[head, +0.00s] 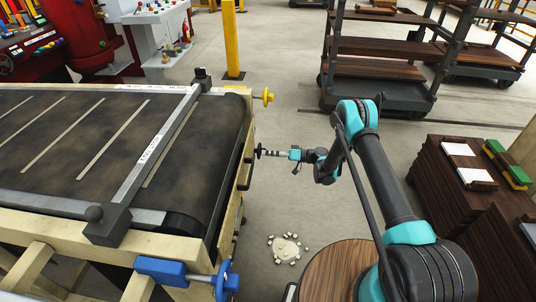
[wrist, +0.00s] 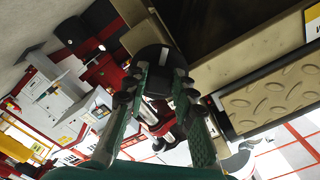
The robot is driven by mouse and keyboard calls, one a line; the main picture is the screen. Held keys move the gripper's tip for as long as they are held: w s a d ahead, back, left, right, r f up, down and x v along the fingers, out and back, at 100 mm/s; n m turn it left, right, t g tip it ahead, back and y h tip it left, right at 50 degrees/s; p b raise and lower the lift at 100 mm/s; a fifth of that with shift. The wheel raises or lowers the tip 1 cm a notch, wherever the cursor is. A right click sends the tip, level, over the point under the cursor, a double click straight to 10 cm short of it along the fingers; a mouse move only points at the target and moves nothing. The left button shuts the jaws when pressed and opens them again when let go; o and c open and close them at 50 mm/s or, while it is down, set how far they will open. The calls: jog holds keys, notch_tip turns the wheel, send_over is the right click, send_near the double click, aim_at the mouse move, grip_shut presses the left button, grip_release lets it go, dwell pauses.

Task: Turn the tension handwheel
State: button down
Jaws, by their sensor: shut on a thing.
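A small black handwheel (head: 259,151) sticks out from the end frame of the belt conveyor (head: 150,88). My gripper (head: 268,153) reaches it from the right and is shut on it. In the wrist view the dark round wheel (wrist: 153,60) lies between the fingertips of my gripper (wrist: 158,88), with a pale mark on its face. A yellow handwheel (head: 267,97) sits farther back on the same conveyor end, and a blue handwheel (head: 225,281) sits nearer, at the front corner. I cannot read any label naming the wheels.
Wheeled racks with brown boards (head: 385,66) stand at the back right. Stacked dark boards (head: 462,190) stand at the right. A yellow post (head: 230,40) rises behind the conveyor. The floor beyond the arm is clear.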

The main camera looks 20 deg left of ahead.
jog(key=n, duration=0.8)
jog(key=shift+w+f+n, duration=0.15)
jog(key=shift+w+n, duration=0.1)
jog(key=shift+n, duration=0.05)
jog(key=shift+n, duration=0.3)
jog(key=c, duration=1.2)
grip_release()
jog(key=v, duration=1.2)
